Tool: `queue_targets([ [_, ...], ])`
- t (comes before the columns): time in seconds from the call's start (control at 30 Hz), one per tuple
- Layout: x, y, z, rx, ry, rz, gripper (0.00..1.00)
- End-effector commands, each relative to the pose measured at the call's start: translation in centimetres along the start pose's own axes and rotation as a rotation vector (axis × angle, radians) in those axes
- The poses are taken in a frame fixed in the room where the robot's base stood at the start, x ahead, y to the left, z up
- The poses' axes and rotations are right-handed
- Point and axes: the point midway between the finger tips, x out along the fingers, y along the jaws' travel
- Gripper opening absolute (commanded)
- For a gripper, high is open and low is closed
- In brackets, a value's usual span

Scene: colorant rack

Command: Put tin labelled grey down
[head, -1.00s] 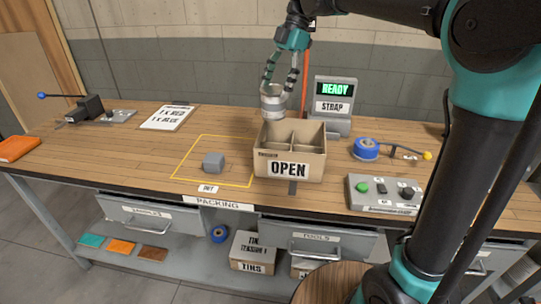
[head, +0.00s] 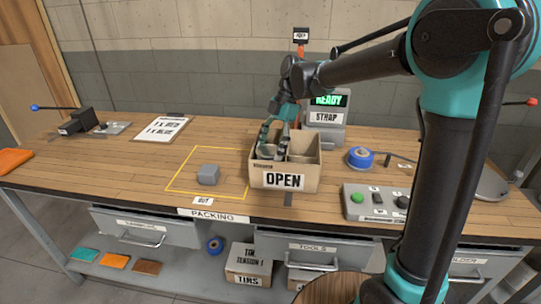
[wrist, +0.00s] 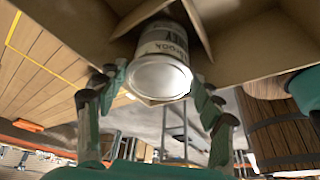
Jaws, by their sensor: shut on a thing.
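The tin labelled grey (wrist: 160,68) is a pale metal can; in the wrist view it sits between my fingers, with part of its label readable. My gripper (head: 272,143) is shut on it and reaches down into the left part of the open cardboard box (head: 258,176). The gripper's fingers (wrist: 160,85) flank the tin on both sides in the wrist view. In the head view the tin is mostly hidden by the fingers and box walls. I cannot tell whether it touches the box floor.
The box has dividers and an OPEN label. A READY screen (head: 326,118) stands behind, a blue tape roll (head: 360,158) and button panel (head: 378,202) to the right.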

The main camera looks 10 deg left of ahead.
Motion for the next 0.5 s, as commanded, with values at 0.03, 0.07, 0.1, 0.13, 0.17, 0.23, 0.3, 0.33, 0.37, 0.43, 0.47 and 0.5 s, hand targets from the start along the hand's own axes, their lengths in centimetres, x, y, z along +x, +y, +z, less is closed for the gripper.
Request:
queue_targets([
  [0.03,0.6,0.0,0.3,0.000,0.000,0.000,0.07],
  [0.07,1.0,0.0,0.4,0.000,0.000,0.000,0.07],
  [0.1,1.6,0.0,0.7,0.000,0.000,0.000,0.07],
  [0.13,2.0,0.0,0.8,0.000,0.000,0.000,0.07],
  [0.17,2.3,0.0,1.0,0.000,0.000,0.000,0.07],
  [0.23,2.8,0.0,1.1,0.000,0.000,0.000,0.07],
  [0.3,2.8,0.0,1.2,0.000,0.000,0.000,0.07],
  [0.33,2.8,0.0,1.2,0.000,0.000,0.000,0.07],
  [0.37,2.8,0.0,1.2,0.000,0.000,0.000,0.07],
  [0.43,2.8,0.0,1.1,0.000,0.000,0.000,0.07],
  [0.47,2.8,0.0,1.2,0.000,0.000,0.000,0.07],
  [0.5,2.9,0.0,1.2,0.000,0.000,0.000,0.07],
])
